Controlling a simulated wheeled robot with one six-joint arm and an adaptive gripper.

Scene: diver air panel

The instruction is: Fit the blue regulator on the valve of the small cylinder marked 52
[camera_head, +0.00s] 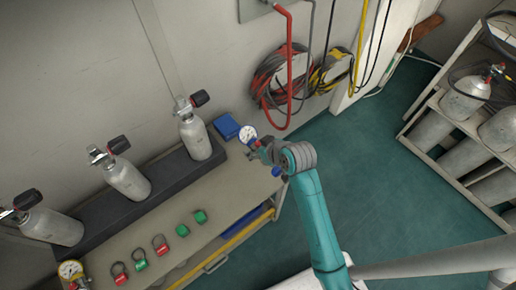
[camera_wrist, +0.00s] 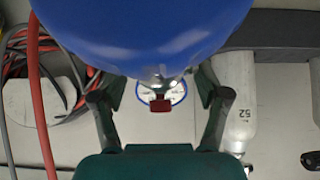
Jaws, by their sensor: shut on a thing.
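My gripper (camera_head: 264,152) is shut on the blue regulator (camera_wrist: 150,30), held up in the air beyond the table's right end. Its white gauge (camera_head: 247,133) faces up beside the fingers. In the wrist view the regulator's large blue body fills the top, with the gauge (camera_wrist: 172,93) partly hidden behind it. The small cylinder marked 52 (camera_wrist: 237,85) shows at the right of the wrist view, apart from the regulator.
A dark rack (camera_head: 165,175) holds the cylinders on the table. A blue box (camera_head: 226,126) lies near the right end. Red hose (camera_head: 289,70) hangs on the wall. A cylinder shelf (camera_head: 430,105) stands right; floor between is clear.

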